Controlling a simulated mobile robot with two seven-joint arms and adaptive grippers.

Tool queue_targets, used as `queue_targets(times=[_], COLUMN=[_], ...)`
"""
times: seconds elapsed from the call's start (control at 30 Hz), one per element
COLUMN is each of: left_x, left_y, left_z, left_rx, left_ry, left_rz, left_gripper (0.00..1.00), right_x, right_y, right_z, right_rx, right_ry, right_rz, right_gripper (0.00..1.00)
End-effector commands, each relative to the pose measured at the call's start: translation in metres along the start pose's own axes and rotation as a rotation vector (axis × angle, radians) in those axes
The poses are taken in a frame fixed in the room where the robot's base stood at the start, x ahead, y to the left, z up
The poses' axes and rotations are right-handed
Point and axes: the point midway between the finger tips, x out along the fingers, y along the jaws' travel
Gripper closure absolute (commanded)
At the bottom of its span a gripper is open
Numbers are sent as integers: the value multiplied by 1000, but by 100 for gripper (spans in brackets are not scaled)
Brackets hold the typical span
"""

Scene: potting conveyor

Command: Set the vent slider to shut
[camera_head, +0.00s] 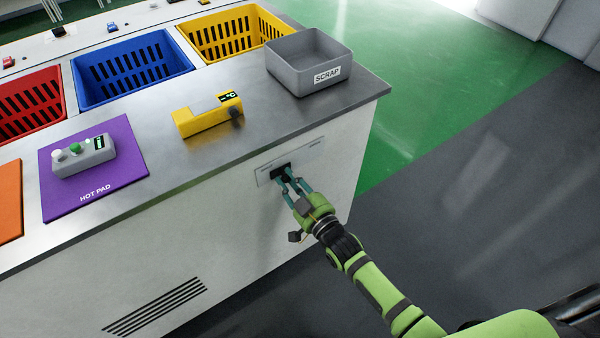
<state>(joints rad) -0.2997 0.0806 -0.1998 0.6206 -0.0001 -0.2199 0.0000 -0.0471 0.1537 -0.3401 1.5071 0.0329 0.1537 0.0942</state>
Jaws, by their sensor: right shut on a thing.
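The vent slider is a small black knob (280,170) on a pale plate (313,150) set in the white side of the counter. The knob stands near the left part of the plate. My right gripper (284,176) reaches in from the lower right, and its teal fingers are shut on the knob. The fingers hide part of the knob. A black slotted grille (155,307) is lower on the same white side, to the left. My left gripper is not in view.
On the counter top stand a grey scrap bin (308,62), a yellow device (207,115) and a grey button box (84,157) on a purple hot pad (120,163). Red, blue and yellow crates (133,66) sit behind. The floor right of the counter is clear.

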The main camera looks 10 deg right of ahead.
Motion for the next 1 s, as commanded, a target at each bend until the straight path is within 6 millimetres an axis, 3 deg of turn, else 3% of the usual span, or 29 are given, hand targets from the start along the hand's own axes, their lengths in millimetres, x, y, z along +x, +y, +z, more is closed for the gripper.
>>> queue_targets(times=[0.2, 0.23, 0.3, 0.67, 0.77, 1.0], left_x=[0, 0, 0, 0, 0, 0], left_y=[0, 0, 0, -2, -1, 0], left_z=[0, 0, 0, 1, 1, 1], left_rx=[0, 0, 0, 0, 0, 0], left_ry=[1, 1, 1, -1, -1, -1], left_rz=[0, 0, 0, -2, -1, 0], left_gripper=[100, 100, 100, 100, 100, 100], right_x=[2, 2, 2, -2, -13, -63], right_y=[-5, -5, -5, -3, -3, -4], right_z=[-6, -6, -6, -2, -1, -1], right_rx=[2, 3, 3, 2, 3, 2], right_ry=[18, 18, 18, 8, 6, 6], right_rz=[-8, -8, -8, -5, -5, -6], right_gripper=[100, 72, 52, 52, 52, 52])
